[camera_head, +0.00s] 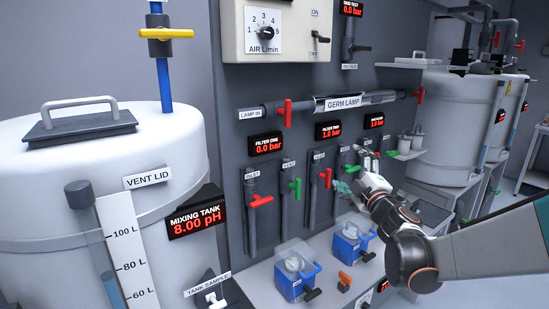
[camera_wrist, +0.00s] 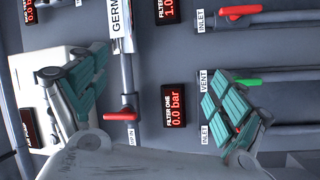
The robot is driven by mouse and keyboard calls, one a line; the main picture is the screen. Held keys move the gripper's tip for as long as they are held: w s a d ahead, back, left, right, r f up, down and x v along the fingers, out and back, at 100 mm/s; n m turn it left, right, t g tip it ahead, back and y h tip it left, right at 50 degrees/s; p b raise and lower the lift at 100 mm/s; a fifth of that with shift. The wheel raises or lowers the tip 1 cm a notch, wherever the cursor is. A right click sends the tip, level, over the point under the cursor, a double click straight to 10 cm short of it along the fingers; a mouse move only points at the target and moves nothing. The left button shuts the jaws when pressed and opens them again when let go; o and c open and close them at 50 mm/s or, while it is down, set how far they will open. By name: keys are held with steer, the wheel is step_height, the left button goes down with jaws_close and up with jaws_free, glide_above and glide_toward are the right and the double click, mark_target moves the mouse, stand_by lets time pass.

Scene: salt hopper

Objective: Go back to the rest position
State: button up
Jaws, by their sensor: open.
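My gripper (camera_head: 357,172) is open and empty in front of the grey panel, to the right of the tank in the head view. In the wrist view its teal-padded fingers stand wide apart on both sides, with my gripper (camera_wrist: 155,78) facing the panel and nothing between the pads. The FILTER ONE display (camera_wrist: 174,105) reads 0.0 bar and shows behind the gap. My arm reaches in from the right edge of the head view. The gripper hides part of the valve row; whether it touches any handle I cannot tell.
The white mixing tank (camera_head: 95,190) fills the left, its display (camera_head: 196,220) reading 8.00 pH. Red valve handles (camera_head: 261,201) and a green handle (camera_head: 296,187) stick out from the panel. More tanks (camera_head: 450,120) stand at right.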

steer(key=s+d+m+g+h, duration=0.45)
steer(key=s+m+h, duration=0.25)
steer(key=s+m, duration=0.55)
steer(key=s+a+f+m+g+y, duration=0.1)
steer(key=s+f, duration=0.3)
steer(key=s, duration=0.4)
steer(key=s+a+f+m+g+y, duration=0.1)
steer(key=s+a+f+g, duration=0.2)
steer(key=s, duration=0.6)
steer(key=s+a+f+m+g+y, duration=0.1)
steer(key=s+a+f+g, duration=0.2)
steer(key=s+f, duration=0.3)
steer(key=shift+s+f+g+y, duration=0.3)
steer(key=shift+s+f+g, duration=0.05)
steer(key=shift+s, duration=0.85)
